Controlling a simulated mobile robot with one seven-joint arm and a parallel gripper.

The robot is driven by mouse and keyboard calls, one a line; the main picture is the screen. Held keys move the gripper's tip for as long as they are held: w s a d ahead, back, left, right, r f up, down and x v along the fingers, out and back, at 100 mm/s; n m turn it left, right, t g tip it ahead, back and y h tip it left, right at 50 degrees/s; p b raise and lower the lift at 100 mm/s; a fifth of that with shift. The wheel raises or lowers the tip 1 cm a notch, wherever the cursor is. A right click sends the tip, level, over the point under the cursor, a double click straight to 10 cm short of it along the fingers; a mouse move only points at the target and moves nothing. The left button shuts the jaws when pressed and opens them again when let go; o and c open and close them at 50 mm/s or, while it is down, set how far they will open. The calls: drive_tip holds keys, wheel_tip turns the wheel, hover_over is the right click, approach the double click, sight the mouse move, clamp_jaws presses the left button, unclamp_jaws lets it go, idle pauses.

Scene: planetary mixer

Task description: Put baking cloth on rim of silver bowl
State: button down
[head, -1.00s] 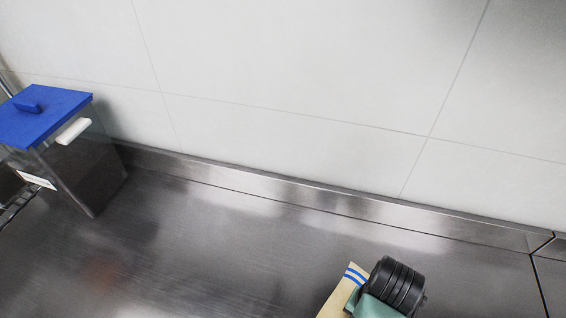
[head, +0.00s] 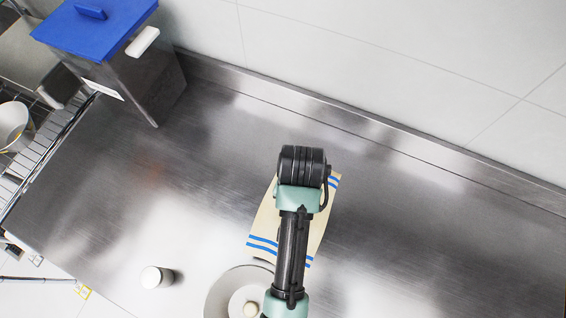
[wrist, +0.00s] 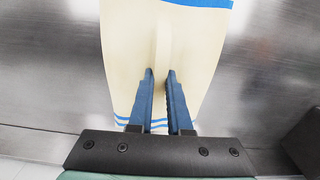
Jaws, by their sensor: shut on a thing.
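The baking cloth (head: 264,219) is cream with blue stripes at both ends. In the head view it spreads beneath my arm, over the steel counter. In the wrist view my gripper (wrist: 160,74) pinches a raised fold in the middle of the cloth (wrist: 122,50). I cannot tell if the cloth touches the counter. In the head view the fingertips are hidden by my wrist.
A small white-topped container (head: 153,277) stands left of the bowl. A tall bin with a blue lid (head: 95,25) stands at the back left. A wire rack (head: 40,150) with a metal bowl (head: 12,122) is at the far left. The counter's right side is clear.

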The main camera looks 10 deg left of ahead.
drive_tip(key=shift+s+a+r, duration=0.15)
drive_tip(key=shift+s+r, duration=0.2)
wheel_tip(320, 180, down, 10)
drive_tip(key=shift+p, duration=0.7)
drive_tip(key=shift+f, duration=0.2)
drive_tip(key=c, duration=0.8)
unclamp_jaws()
drive_tip(key=shift+c, duration=0.2)
